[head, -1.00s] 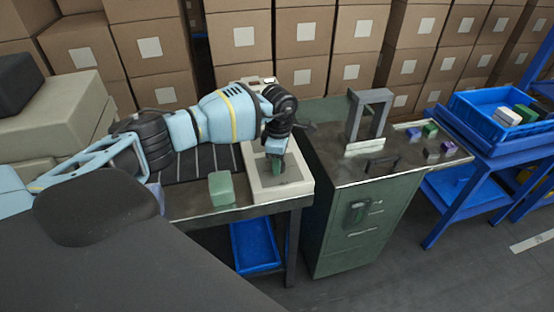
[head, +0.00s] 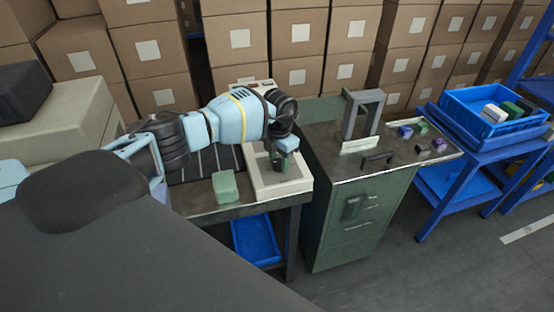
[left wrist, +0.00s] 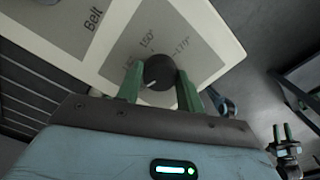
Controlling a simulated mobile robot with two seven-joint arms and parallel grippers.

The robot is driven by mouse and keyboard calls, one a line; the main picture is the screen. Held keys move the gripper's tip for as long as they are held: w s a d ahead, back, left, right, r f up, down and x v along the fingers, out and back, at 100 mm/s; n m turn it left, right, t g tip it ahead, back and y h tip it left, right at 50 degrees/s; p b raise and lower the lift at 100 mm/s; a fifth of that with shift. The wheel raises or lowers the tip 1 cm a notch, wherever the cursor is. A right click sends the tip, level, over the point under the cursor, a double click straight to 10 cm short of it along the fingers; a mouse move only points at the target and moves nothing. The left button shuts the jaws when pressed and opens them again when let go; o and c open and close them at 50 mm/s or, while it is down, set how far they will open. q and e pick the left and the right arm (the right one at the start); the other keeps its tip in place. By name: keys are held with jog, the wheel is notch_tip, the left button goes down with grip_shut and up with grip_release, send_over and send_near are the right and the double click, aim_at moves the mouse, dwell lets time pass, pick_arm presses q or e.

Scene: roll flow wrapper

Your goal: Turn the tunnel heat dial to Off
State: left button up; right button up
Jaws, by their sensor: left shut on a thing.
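The tunnel heat dial (left wrist: 160,72) is a dark round knob on a grey-labelled panel, with printed marks such as 150° beside it. Its white pointer line points to the lower left in the left wrist view. My left gripper (head: 279,165) reaches down to the cream control box (head: 300,186), its green fingers shut on the dial from both sides. In the head view the fingers hide the dial. The word Off cannot be read.
A green cabinet (head: 335,235) with a grey arch (head: 349,115) and small blocks stands to the right. Beyond it is a blue crate (head: 505,128). Stacked cartons (head: 300,35) line the back.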

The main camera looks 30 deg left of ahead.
aim_at(279, 162)
pick_arm(q)
jog(key=n, duration=0.2)
jog(key=shift+r+n, duration=0.15)
jog(key=shift+n, duration=0.15)
jog(key=shift+n+p, duration=0.3)
jog(key=shift+p, duration=0.05)
pick_arm(e)
jog(key=shift+w+d+r, duration=0.1)
jog(key=shift+w+r, duration=0.35)
pick_arm(q)
jog(key=shift+n, duration=0.3)
pick_arm(e)
jog(key=shift+w+r, duration=0.1)
jog(key=shift+r, duration=0.05)
pick_arm(q)
jog(key=o, duration=1)
jog(key=shift+r, duration=0.3)
notch_tip(279, 162, up, 7)
pick_arm(e)
jog(key=shift+w+r+t, duration=0.15)
jog(key=shift+r+t, duration=0.05)
jog(key=shift+t, duration=0.1)
